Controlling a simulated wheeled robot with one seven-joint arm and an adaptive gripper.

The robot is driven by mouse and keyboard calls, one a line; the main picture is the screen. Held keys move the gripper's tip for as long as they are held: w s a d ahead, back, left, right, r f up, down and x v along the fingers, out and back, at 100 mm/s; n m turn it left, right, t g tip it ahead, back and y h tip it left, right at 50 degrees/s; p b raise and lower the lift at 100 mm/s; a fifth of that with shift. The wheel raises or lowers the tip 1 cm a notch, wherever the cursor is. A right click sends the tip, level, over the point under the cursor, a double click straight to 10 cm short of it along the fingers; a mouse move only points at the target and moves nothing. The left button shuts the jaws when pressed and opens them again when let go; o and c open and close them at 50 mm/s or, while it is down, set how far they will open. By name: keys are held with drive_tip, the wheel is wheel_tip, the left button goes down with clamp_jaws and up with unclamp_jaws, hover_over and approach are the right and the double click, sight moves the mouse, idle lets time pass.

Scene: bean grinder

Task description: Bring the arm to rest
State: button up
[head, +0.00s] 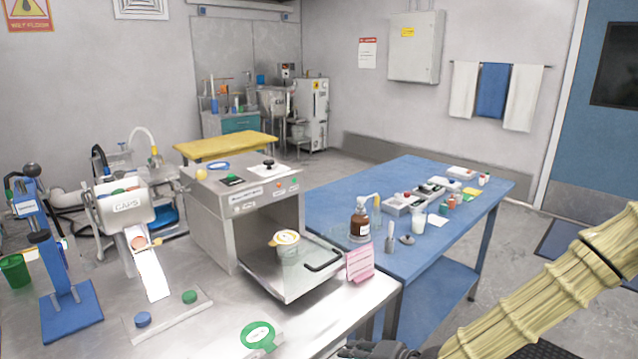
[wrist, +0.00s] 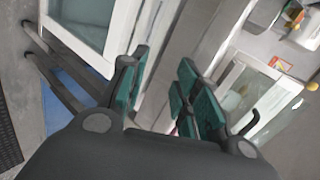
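My arm (head: 545,295), in a ribbed yellowish sleeve, crosses the lower right of the head view. It slopes down from the right edge to the bottom edge. My gripper (wrist: 164,75) shows in the wrist view with its two green-padded fingers apart and nothing between them. In the head view only a dark part at the arm's lower end shows, at the bottom edge in front of the steel bench (head: 215,335); the fingertips are out of frame there.
On the bench stand an open-fronted steel box (head: 225,215) with a yellow-lidded jar (head: 287,245), a CAPS dispenser (head: 125,205) and a blue stand (head: 62,270). A blue table (head: 335,195) holds a brown pump bottle (head: 360,222) and several small items. Floor shows at right.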

drive_tip(key=s+d+f+n+g+h+p, duration=0.1)
drive_tip(key=s+d+f+n+g+h, duration=0.1)
drive_tip(key=s+f, duration=0.7)
drive_tip(key=s+d+f+n+g+h+p, duration=0.1)
drive_tip(key=s+d+f+g+h, duration=0.15)
drive_tip(key=s+f, duration=0.6)
drive_tip(key=s+d+f+n+g+h, duration=0.1)
drive_tip(key=s+d, duration=0.3)
drive_tip(key=s, duration=0.4)
drive_tip(key=s+d+f+n+g+h, duration=0.2)
drive_tip(key=s+d+f+n+h, duration=0.1)
drive_tip(key=s, duration=0.5)
drive_tip(key=shift+d+f+p, duration=0.45)
drive_tip(key=shift+d+f, duration=0.05)
drive_tip(key=shift+d, duration=0.5)
